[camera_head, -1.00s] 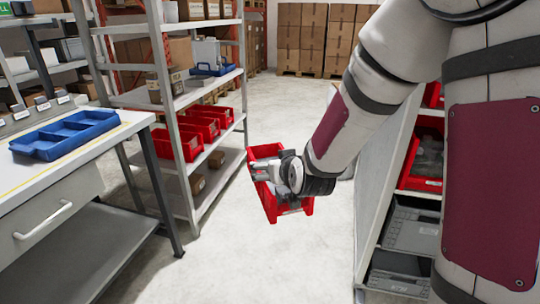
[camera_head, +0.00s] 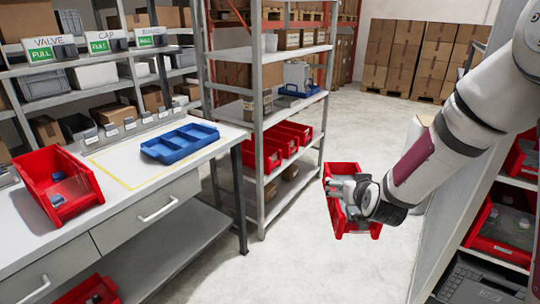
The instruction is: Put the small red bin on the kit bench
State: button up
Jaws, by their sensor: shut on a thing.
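The small red bin (camera_head: 345,175) is held in the air over the open floor, right of the bench. My gripper (camera_head: 345,190) is shut on it; the fingers are partly hidden against the bin. The kit bench (camera_head: 112,160), a white-topped table with drawers, stands at the left. A blue divided tray (camera_head: 180,143) lies on its top, inside a yellow outline. Another red bin (camera_head: 72,185) with small blue-grey parts in it sits on the bench top's left part.
A metal shelf (camera_head: 260,115) with several red bins (camera_head: 268,155) stands just beyond the bench. A rack with red bins (camera_head: 500,232) is at the right. VALVE and CAP signs (camera_head: 50,50) hang behind the bench. Floor between bench and rack is clear.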

aim_at(123, 166)
jog(key=i+j, duration=0.15)
jog(key=j, duration=0.25)
jog(key=i+j+u, duration=0.1)
jog(key=j, duration=0.3)
jog(key=i+j, duration=0.2)
jog(key=j, duration=0.15)
